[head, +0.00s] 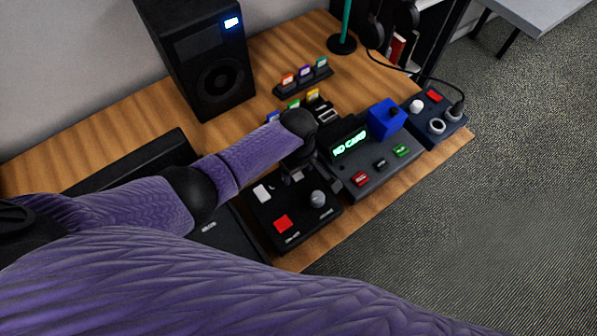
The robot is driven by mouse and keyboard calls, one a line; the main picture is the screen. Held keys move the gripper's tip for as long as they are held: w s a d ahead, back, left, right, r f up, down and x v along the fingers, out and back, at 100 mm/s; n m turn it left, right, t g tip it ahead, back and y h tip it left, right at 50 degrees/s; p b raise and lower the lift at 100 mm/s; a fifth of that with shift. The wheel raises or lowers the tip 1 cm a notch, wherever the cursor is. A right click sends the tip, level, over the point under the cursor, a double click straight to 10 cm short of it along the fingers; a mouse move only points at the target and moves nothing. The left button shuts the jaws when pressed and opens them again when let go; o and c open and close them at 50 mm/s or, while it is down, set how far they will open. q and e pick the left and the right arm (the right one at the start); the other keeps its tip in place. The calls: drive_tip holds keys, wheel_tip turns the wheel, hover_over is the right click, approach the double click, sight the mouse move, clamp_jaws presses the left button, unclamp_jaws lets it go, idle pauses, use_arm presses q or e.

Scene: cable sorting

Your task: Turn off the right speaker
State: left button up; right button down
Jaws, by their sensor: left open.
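A tall black speaker (205,55) stands at the back of the desk, with a lit blue-white display (231,23) near its top right. No other speaker shows, so I cannot tell from this view alone that it is the right one. My left gripper (302,178) hangs over the desk, in front of and to the right of the speaker and apart from it. It is open; its fingers are dark and partly hidden by my wrist. A black control box (262,215) with a red button (283,223), white switch and grey knob lies just below it. My right gripper is out of view.
Right of my gripper stand a console (376,183) with a lit "NO CARD" screen, a blue cube (386,118) and a dark knob box (450,128). Card racks (303,80) and a teal-poled stand (342,44) are behind. The desk's right edge is close to the devices.

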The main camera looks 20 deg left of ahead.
use_arm(q)
drive_tip(key=shift+f, duration=0.15)
clamp_jaws()
drive_tip(key=shift+w+a+g+h, duration=0.15)
drive_tip(key=shift+a+g+h, duration=0.05)
drive_tip(key=shift+g+h, duration=0.35)
drive_tip(key=shift+g+h+b, duration=0.35)
drive_tip(key=shift+h, duration=0.3)
unclamp_jaws()
drive_tip(key=shift+w, duration=0.1)
